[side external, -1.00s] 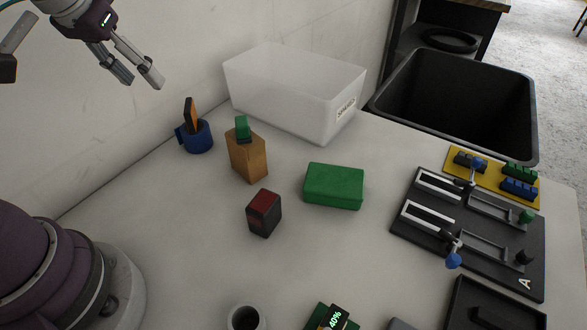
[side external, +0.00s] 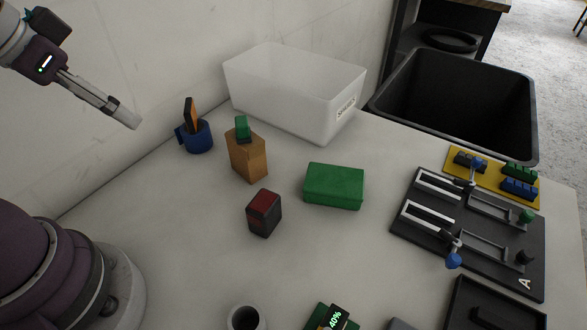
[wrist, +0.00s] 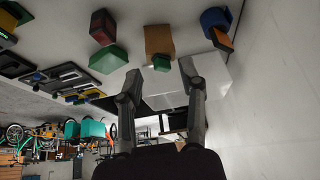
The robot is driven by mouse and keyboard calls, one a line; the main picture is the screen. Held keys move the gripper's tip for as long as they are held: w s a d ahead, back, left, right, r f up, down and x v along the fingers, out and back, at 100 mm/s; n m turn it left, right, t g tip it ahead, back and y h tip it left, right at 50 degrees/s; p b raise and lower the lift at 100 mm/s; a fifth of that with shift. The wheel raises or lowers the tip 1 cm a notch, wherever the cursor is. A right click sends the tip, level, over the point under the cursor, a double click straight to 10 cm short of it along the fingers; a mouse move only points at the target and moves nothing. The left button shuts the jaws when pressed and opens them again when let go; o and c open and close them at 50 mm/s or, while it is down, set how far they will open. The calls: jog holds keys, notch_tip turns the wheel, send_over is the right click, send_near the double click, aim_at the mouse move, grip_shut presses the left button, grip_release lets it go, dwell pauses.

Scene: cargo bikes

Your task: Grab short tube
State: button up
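A short, upright, round grey tube (side external: 246,319) with a dark hollow stands at the bottom edge of the side view, partly cut off; it looks like the task's short tube. I cannot make it out in the wrist view. My gripper (side external: 125,115) is high at the upper left in the side view, well away from the tube. In the wrist view my gripper (wrist: 160,68) has its two fingers apart with nothing held between them. In the side view the fingers overlap, so the gap does not show there.
A blue mug (side external: 198,140), a wooden block (side external: 248,160) with a green piece on top, a red-black box (side external: 264,214) and a green block (side external: 334,186) stand mid-table. A translucent bin (side external: 290,100) is behind. A black fixture board (side external: 480,245) lies right.

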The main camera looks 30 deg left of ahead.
jog(key=o, duration=0.7)
jog(key=shift+c, duration=0.2)
jog(key=m+g, duration=0.6)
jog(key=m, duration=0.9)
send_over(247, 320)
notch_tip(247, 320, down, 8)
notch_tip(247, 320, down, 10)
jog(key=shift+f, duration=0.25)
